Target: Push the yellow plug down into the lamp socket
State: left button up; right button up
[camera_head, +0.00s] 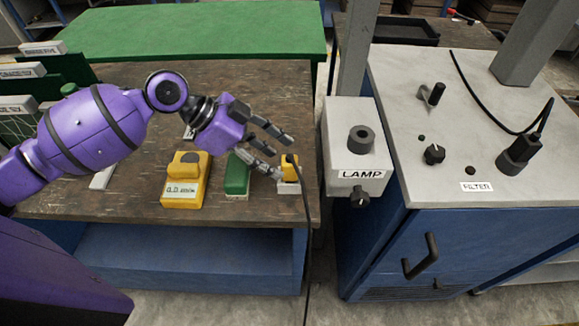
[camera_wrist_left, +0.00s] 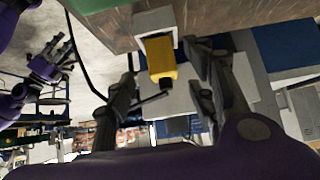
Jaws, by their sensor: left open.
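The yellow plug (camera_head: 291,168) stands in a small white holder (camera_head: 288,188) at the table's right front edge. A black cable runs from it over the edge. My left gripper (camera_head: 281,156) is open around the plug, its fingers partly hiding it. In the left wrist view the plug (camera_wrist_left: 161,60) shows between the spread fingers (camera_wrist_left: 165,98); contact cannot be told. The lamp socket (camera_head: 360,139) is a dark ring on top of the grey LAMP box (camera_head: 345,110), right of the plug, and looks empty. My right gripper (camera_wrist_left: 60,62) shows in the left wrist view, fingers apart.
A green-topped block (camera_head: 237,174) and a yellow meter (camera_head: 186,180) stand left of the plug. A black plug (camera_head: 519,153) sits at the FILTER spot on the grey cabinet (camera_head: 420,180). A gap separates the wooden table (camera_head: 130,195) from the LAMP box.

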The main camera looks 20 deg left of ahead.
aim_at(290, 172)
pick_arm(q)
jog(key=shift+w+x, duration=0.25)
jog(key=shift+x, duration=0.95)
jog(key=shift+d+f, duration=0.1)
jog(key=shift+d, duration=0.05)
jog(key=shift+s, duration=0.1)
grip_shut()
pick_arm(e)
jog(key=shift+w+a+r, duration=0.1)
jog(key=shift+w+r, duration=0.3)
jog(key=shift+w, duration=0.45)
jog(key=shift+s, duration=0.1)
pick_arm(q)
jog(key=shift+r, duration=0.2)
